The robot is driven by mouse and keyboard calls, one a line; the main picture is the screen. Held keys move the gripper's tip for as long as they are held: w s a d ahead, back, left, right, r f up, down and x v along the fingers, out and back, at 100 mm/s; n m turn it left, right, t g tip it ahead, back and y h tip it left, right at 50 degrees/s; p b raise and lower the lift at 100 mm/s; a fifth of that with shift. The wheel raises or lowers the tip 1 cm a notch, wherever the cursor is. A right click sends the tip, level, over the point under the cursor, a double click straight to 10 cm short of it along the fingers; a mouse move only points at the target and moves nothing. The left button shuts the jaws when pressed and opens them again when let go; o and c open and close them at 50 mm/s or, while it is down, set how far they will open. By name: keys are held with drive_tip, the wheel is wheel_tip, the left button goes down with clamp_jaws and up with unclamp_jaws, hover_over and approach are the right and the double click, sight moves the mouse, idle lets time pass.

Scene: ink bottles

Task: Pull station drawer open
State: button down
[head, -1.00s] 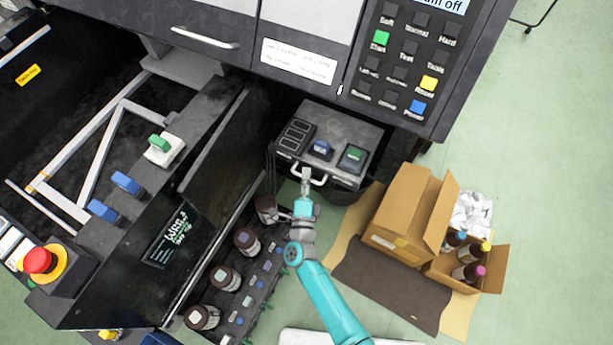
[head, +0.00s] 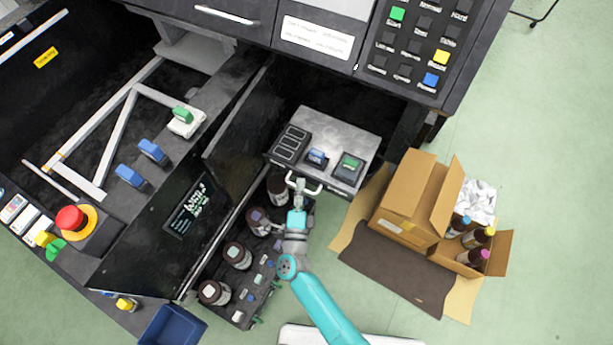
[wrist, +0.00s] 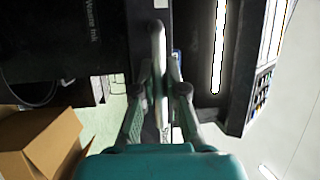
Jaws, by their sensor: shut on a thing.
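The station drawer (head: 343,125) is a dark grey box with a grey top, below the machine's front panel. Its top carries a black slotted block, a blue switch and a green switch. A pale bar handle (head: 314,192) is on its front. My gripper (head: 301,187) is shut on the handle at its left part. In the wrist view my gripper (wrist: 157,75) has its fingers on either side of the pale handle (wrist: 158,50). The drawer stands out from the dark opening under the machine. The fingertip contact is partly hidden in the head view.
Several dark bottles (head: 237,256) stand in a rack left of my arm, close to it. An open cardboard box (head: 408,200) and a smaller box with bottles (head: 497,255) are on the floor at right. Green floor (head: 530,140) is clear farther right.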

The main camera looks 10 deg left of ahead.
drive_tip(key=shift+s+a, duration=0.25)
drive_tip(key=shift+s, duration=0.4)
drive_tip(key=shift+s+a, duration=0.25)
drive_tip(key=shift+s, duration=0.35)
drive_tip(key=c, duration=1.5)
unclamp_jaws()
drive_tip(key=s+f, duration=0.2)
drive_tip(key=s, duration=0.9)
drive_tip(key=shift+s+d, duration=0.35)
drive_tip(key=shift+s, duration=0.05)
